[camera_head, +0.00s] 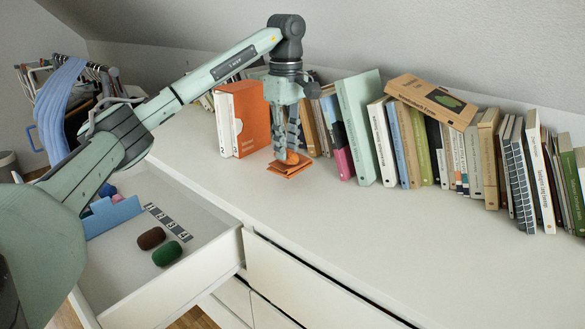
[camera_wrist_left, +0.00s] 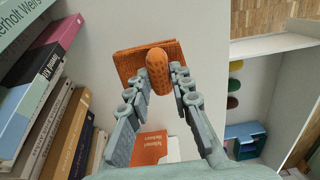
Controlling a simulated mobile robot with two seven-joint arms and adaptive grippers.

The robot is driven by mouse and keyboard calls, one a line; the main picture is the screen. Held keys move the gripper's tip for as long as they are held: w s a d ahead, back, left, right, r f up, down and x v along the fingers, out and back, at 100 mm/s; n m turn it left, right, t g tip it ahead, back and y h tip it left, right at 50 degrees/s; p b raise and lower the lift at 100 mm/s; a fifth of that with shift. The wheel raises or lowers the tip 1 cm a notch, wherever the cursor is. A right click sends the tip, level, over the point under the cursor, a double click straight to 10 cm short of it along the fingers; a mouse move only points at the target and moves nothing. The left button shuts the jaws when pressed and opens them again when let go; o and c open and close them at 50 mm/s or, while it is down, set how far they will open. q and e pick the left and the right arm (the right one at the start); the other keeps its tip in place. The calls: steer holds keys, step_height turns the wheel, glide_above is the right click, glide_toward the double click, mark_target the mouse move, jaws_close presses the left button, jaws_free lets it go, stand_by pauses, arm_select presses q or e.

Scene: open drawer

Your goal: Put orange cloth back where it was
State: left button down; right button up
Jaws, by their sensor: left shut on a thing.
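The orange cloth (camera_head: 287,169) lies folded in a square on the white dresser top, in front of the books; it also shows in the left wrist view (camera_wrist_left: 128,62). My left gripper (camera_head: 290,150) points down over it. It is shut on an orange rounded piece (camera_wrist_left: 158,72), which sits between the fingertips right over the cloth. I cannot tell whether this piece touches the cloth or is part of it. My right gripper is not in view.
A row of books (camera_head: 402,145) stands along the wall, with an orange binder (camera_head: 251,118) beside my left gripper. The drawer (camera_head: 190,277) at left is open, holding a brown roll (camera_head: 151,238), a green roll (camera_head: 167,253) and a blue box (camera_head: 112,215). The front dresser top is clear.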

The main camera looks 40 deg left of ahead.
mark_target(292, 162)
arm_select(q)
steer(key=shift+d+f, duration=0.4)
steer(key=shift+d, duration=0.3)
step_height(292, 162, down, 4)
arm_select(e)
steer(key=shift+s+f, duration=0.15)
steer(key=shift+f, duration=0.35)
arm_select(q)
steer(key=shift+f, duration=0.15)
steer(key=c, duration=1.3)
jaws_free()
steer(key=shift+c, duration=0.2)
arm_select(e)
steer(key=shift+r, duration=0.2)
